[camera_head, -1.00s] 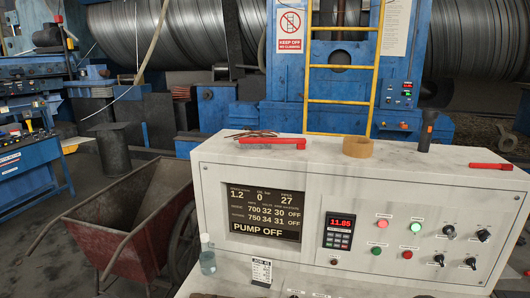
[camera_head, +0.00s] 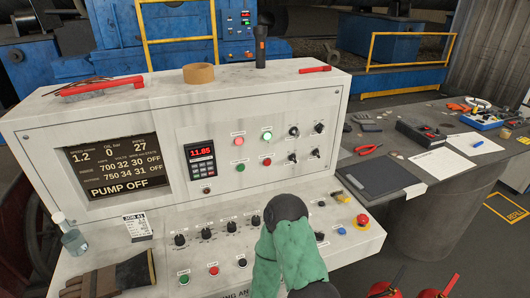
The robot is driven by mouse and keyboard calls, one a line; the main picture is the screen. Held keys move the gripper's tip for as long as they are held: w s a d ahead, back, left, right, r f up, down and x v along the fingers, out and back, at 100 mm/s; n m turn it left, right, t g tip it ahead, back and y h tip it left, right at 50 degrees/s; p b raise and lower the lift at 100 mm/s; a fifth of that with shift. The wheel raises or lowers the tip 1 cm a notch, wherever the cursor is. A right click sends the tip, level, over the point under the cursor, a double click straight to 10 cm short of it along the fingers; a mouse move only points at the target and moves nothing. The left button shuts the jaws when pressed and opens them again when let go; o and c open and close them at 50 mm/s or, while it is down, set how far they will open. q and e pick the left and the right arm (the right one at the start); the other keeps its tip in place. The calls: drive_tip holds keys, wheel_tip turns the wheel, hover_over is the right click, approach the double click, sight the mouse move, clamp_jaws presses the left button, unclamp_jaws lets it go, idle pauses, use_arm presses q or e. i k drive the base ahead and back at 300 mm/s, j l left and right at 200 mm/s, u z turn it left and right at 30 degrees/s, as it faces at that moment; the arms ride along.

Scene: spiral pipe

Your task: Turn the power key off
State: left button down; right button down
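A white control console (camera_head: 130,235) with a sloped upper panel fills the left and middle of the head view. A small round fitting (camera_head: 207,191) sits below the keypad with the red "11.85" readout (camera_head: 202,152). I cannot tell whether it is the power key. Several dark knobs (camera_head: 293,132) and coloured buttons are on the panel. The lower deck has more knobs (camera_head: 180,240) and a red emergency button (camera_head: 361,220). A green cloth-like thing (camera_head: 283,255) with dark rounded ends covers part of the deck, and I cannot tell what it is. Neither gripper is recognisable in view.
A dark glove (camera_head: 110,280), a clear bottle (camera_head: 72,238) and a job card (camera_head: 137,226) are at the console's left. Tape (camera_head: 199,73) and red-handled tools lie on top. A cluttered grey workbench (camera_head: 425,120) stands at right. Red objects (camera_head: 385,288) show at the bottom right.

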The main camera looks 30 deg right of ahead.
sight(296, 134)
drive_tip(key=z, duration=1.4)
drive_tip(key=k+l+u, duration=0.2)
drive_tip(key=l+u, duration=0.15)
drive_tip(key=l, duration=0.1)
